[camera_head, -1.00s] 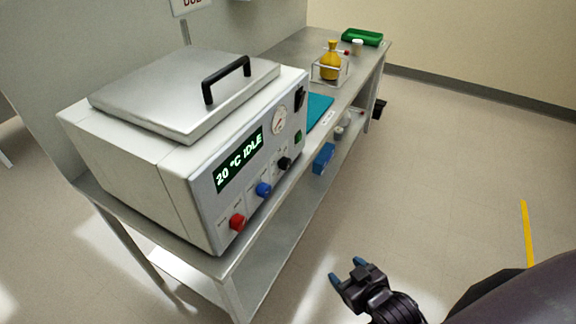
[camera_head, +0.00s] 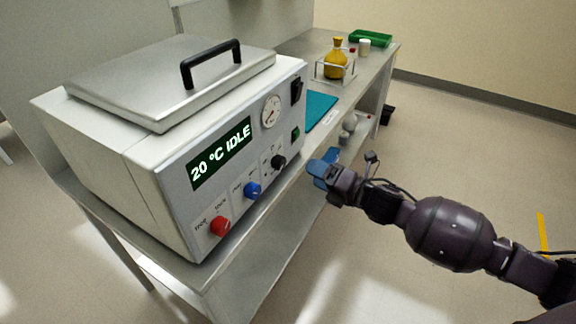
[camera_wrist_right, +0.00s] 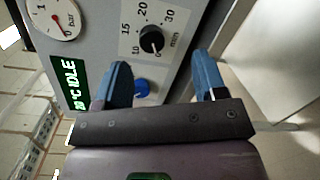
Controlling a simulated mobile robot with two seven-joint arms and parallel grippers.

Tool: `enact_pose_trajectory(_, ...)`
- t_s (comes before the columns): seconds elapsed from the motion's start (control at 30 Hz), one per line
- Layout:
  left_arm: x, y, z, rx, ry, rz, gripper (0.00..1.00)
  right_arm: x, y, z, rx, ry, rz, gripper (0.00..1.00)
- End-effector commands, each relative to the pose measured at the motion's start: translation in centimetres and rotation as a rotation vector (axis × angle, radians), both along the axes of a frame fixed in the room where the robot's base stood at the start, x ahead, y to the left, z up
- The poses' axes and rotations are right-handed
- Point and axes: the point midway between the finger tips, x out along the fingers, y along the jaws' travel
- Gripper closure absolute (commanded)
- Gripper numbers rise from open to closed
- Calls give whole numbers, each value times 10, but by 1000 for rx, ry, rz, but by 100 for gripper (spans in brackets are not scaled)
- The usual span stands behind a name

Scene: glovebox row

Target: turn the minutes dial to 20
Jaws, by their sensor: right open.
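The minutes dial is a black knob (camera_head: 278,162) at the right end of the row of knobs on the white machine's front panel. In the right wrist view the dial (camera_wrist_right: 151,40) has marks 10, 15, 20 and 30 around it and "min" beside it; its exact pointer setting is hard to read. My right gripper (camera_head: 322,169) has blue fingers and is in front of the panel, to the right of the dial and apart from it. In the wrist view its fingers (camera_wrist_right: 161,70) are spread and empty, with the dial just beyond the gap. My left gripper is out of view.
A blue knob (camera_head: 252,190) and a red knob (camera_head: 220,226) sit beside the dial. The display (camera_head: 221,153) reads "20 °C IDLE". A gauge (camera_head: 271,112) is above. A yellow flask (camera_head: 335,66) in a rack and a green tray (camera_head: 370,39) stand farther along the bench.

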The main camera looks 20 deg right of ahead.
Motion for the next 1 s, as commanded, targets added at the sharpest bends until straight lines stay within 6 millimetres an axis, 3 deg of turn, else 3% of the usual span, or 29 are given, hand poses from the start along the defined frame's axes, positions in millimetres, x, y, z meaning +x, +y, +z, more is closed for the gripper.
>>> enact_pose_trajectory(0.2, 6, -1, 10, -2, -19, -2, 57, -6, 2, -4, -356, -251, 99, 35)
enact_pose_trajectory(0.4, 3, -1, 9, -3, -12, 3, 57, -11, 7, 0, -576, -446, 146, 35)
enact_pose_trajectory(0.67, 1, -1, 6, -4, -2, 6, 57, -9, 10, 0, -675, -525, 153, 35)
enact_pose_trajectory(1.0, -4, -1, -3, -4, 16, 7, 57, 22, 35, -1, -673, -523, 154, 35)
